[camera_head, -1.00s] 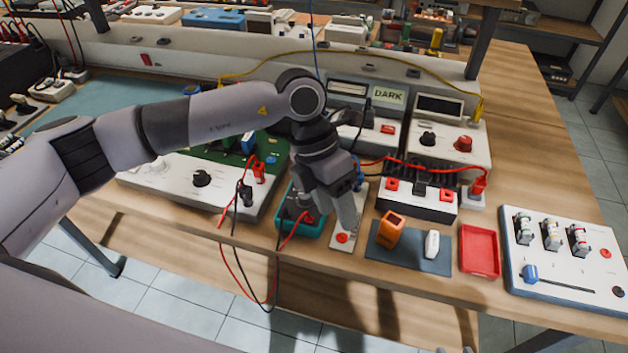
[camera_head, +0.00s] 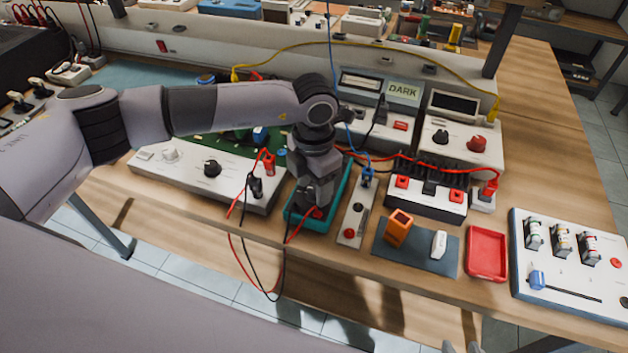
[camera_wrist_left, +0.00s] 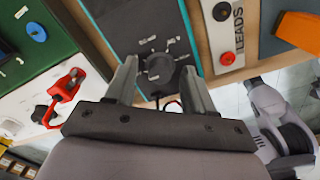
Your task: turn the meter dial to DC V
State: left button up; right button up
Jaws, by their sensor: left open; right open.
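The meter is a dark box with a teal rim (camera_head: 340,200) near the front of the bench. In the left wrist view its dark face (camera_wrist_left: 140,22) carries a round black dial (camera_wrist_left: 158,67) with pale markings around it, too small to read. My left gripper (camera_head: 314,208) points down over the meter and hides the dial in the head view. In the left wrist view its two fingers (camera_wrist_left: 158,85) are apart, with the dial between and just beyond them; contact cannot be told. Only the tips of my right gripper (camera_head: 411,348) show at the bottom edge, apart and empty.
Red and black leads (camera_head: 268,285) loop over the bench edge below the meter. A white strip with a red button (camera_head: 349,233) stands close right of it, a white panel with a black knob (camera_head: 180,178) left. A blue cable hangs behind my left wrist.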

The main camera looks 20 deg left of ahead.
pick_arm(q)
grip_shut()
jog(key=shift+f+m+b, duration=0.15)
jog(key=shift+m+b, duration=0.75)
jog(key=shift+b, duration=0.25)
jog(key=shift+m+b, duration=1.2)
jog(key=shift+r+m+b, duration=0.2)
jog(key=shift+m+b, duration=1.6)
jog(key=shift+m, duration=0.4)
